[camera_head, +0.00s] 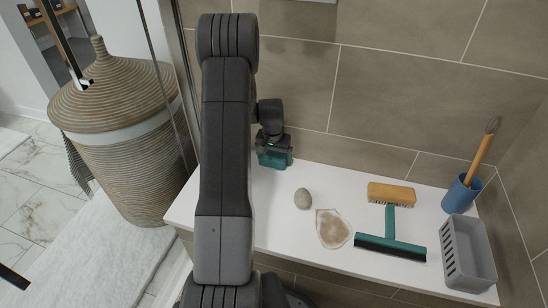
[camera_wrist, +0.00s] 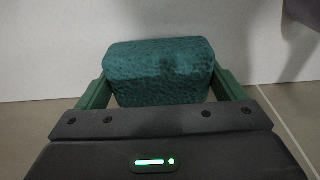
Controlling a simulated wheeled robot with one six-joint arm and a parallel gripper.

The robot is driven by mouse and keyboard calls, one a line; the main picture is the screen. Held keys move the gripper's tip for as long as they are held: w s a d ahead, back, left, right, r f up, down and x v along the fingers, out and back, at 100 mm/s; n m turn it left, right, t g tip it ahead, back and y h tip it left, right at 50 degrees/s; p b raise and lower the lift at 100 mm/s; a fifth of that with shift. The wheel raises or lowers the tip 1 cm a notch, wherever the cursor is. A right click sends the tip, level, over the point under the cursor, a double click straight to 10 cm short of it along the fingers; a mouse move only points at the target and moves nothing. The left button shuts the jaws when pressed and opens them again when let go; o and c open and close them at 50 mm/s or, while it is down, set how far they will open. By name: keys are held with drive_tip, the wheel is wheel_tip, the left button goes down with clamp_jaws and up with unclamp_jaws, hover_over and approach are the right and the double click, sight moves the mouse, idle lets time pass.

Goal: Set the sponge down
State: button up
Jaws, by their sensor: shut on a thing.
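The sponge (camera_wrist: 158,72) is a teal, pitted block with rounded corners. In the wrist view it sits between the two green fingers of my gripper (camera_wrist: 162,88), which are shut on it from both sides. In the head view my gripper (camera_head: 274,157) is at the back left of the white ledge, close to the tiled wall. The sponge is hard to tell from the green fingers there, and my arm hides part of that area. I cannot tell whether the sponge touches the ledge.
On the white ledge (camera_head: 284,225) are a grey stone (camera_head: 303,198), a pale brown-stained patch (camera_head: 332,229), a wooden-backed brush (camera_head: 391,194), a teal squeegee (camera_head: 390,238), a blue cup (camera_head: 461,194) with a wooden-handled brush, and a grey basket (camera_head: 467,252). A wicker hamper (camera_head: 120,140) stands left.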

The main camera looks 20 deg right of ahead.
sight(273, 157)
drive_tip(key=shift+f, duration=0.15)
drive_tip(key=o, duration=0.7)
drive_tip(key=r+p, duration=0.1)
drive_tip(key=r, duration=0.3)
drive_tip(key=r+p, duration=0.1)
drive_tip(key=r, duration=0.3)
drive_tip(key=s+a+r+p, duration=0.1)
drive_tip(key=r, duration=0.3)
drive_tip(key=shift+s+r, duration=0.1)
drive_tip(key=shift+r, duration=0.1)
